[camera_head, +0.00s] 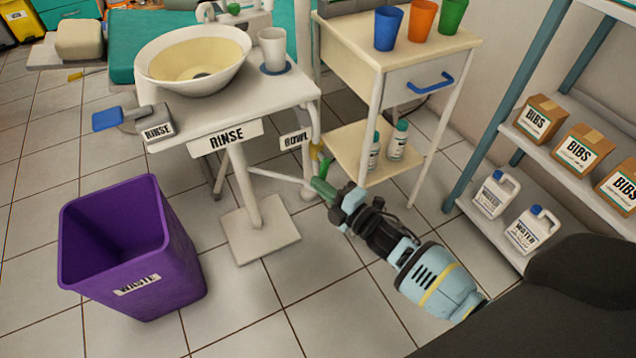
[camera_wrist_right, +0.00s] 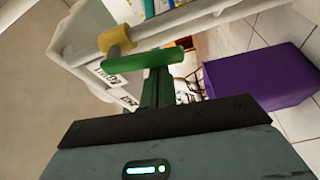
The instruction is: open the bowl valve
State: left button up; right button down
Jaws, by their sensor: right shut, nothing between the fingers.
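The bowl valve is a yellow hub (camera_wrist_right: 115,42) with a long green lever (camera_wrist_right: 143,60), mounted on a pale pipe under the rinse stand. In the head view its yellow part (camera_head: 316,153) shows small below the BOWL label (camera_head: 296,140), with a bit of green lever (camera_head: 325,165). My right gripper (camera_head: 318,184) is shut and empty, its green fingers just below the lever. In the right wrist view the fingers (camera_wrist_right: 159,86) reach up to the lever's middle; I cannot tell if they touch it. My left gripper is not in view.
The rinse stand (camera_head: 290,92) carries a cream bowl (camera_head: 235,45) and a white cup (camera_head: 272,50). A purple waste bin (camera_head: 180,265) stands at left. A drawer cart (camera_head: 440,62) with coloured cups is close behind my right gripper; a shelf (camera_head: 475,205) is at right.

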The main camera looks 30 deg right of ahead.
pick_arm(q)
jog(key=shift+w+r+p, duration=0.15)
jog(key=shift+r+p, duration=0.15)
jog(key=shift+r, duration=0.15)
pick_arm(e)
jog(key=shift+d+f+n+g, duration=0.15)
jog(key=shift+d+n+g, duration=0.3)
jog(key=shift+n, duration=0.55)
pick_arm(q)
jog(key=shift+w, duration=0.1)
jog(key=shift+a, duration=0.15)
pick_arm(e)
jog(key=shift+a, duration=0.1)
